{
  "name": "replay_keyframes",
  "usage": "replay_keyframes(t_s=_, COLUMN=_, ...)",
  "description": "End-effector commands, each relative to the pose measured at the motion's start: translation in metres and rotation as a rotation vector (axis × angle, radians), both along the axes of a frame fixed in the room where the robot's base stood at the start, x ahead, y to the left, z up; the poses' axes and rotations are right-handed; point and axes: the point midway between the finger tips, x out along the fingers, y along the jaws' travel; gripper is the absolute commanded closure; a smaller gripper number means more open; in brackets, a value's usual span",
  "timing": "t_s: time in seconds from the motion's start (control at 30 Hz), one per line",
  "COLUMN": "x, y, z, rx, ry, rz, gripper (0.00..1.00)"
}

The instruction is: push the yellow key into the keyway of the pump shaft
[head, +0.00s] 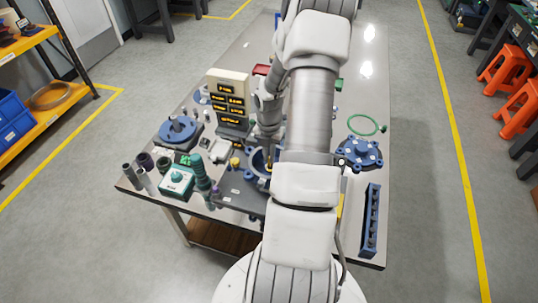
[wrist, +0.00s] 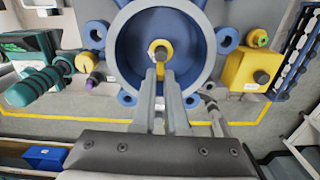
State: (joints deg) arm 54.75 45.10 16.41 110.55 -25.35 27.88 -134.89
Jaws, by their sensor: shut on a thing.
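In the wrist view my gripper (wrist: 160,76) reaches into the round blue pump housing (wrist: 117,52). Its two fingers are close together on the yellow key (wrist: 164,66). The key is at the round end of the pump shaft (wrist: 161,52), in the middle of the bore. The fingers hide part of the key, and I cannot tell how far it sits in the keyway, which I cannot make out. In the head view the housing (head: 256,162) is partly behind my arm, with a small yellow spot inside it.
A yellow block (wrist: 247,72) stands right of the housing in the wrist view. In the head view a teal box (head: 177,180), a blue flanged part (head: 180,131) and a display panel (head: 228,95) stand left.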

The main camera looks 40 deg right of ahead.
Motion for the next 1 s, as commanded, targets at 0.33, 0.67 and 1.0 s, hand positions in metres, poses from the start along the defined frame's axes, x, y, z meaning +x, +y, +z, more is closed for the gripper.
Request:
replay_keyframes(t_s=0.33, x=0.000, y=0.000, z=-0.002, rx=0.000, ry=0.000, rz=0.000, gripper=0.67)
replay_keyframes(t_s=0.67, x=0.000, y=0.000, z=-0.002, rx=0.000, ry=0.000, rz=0.000, gripper=0.54)
replay_keyframes(t_s=1.0, x=0.000, y=0.000, z=0.014, rx=0.000, ry=0.000, rz=0.000, gripper=0.54)
